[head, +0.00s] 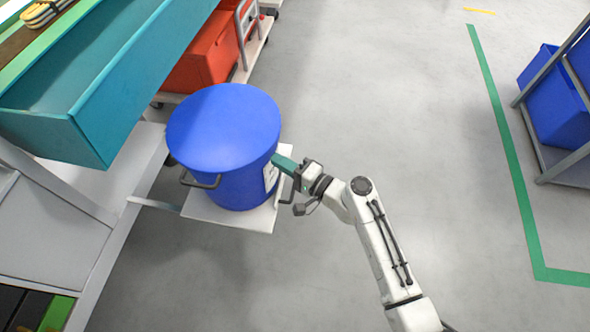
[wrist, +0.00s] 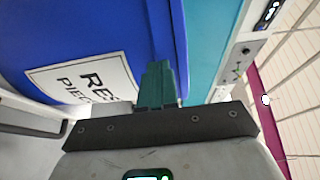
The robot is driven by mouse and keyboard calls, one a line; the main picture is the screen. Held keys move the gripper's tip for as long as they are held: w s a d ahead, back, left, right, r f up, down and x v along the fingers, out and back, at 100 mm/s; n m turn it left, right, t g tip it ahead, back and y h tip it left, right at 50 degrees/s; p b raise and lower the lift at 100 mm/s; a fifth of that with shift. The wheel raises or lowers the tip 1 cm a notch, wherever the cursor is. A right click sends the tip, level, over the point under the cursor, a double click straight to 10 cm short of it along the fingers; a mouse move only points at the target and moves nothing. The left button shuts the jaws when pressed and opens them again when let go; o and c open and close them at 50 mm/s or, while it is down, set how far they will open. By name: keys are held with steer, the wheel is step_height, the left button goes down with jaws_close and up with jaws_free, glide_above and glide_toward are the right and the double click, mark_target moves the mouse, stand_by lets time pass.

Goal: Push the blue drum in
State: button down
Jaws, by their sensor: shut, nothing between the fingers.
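The blue drum (head: 224,135) stands upright on a white pull-out shelf (head: 240,222) that sticks out from the workbench on the left in the head view. It has a lid, a dark side handle and a white label (wrist: 85,82), which fills part of the wrist view. My gripper (head: 277,161) is shut, with its green fingers at the drum's right side near the label. In the wrist view the closed fingers (wrist: 157,80) point at the drum's blue wall (wrist: 90,35); I cannot tell for certain whether they touch it.
A teal bin (head: 95,90) sits above the bench beside the drum. Red crates (head: 205,55) on a cart stand behind the drum. A rack with blue bins (head: 555,110) stands at the far right. The grey floor (head: 400,100) between is clear, with a green line (head: 505,150).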

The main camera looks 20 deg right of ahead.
steer(key=shift+w+a, duration=0.25)
steer(key=shift+w, duration=0.15)
steer(key=shift+a, duration=0.1)
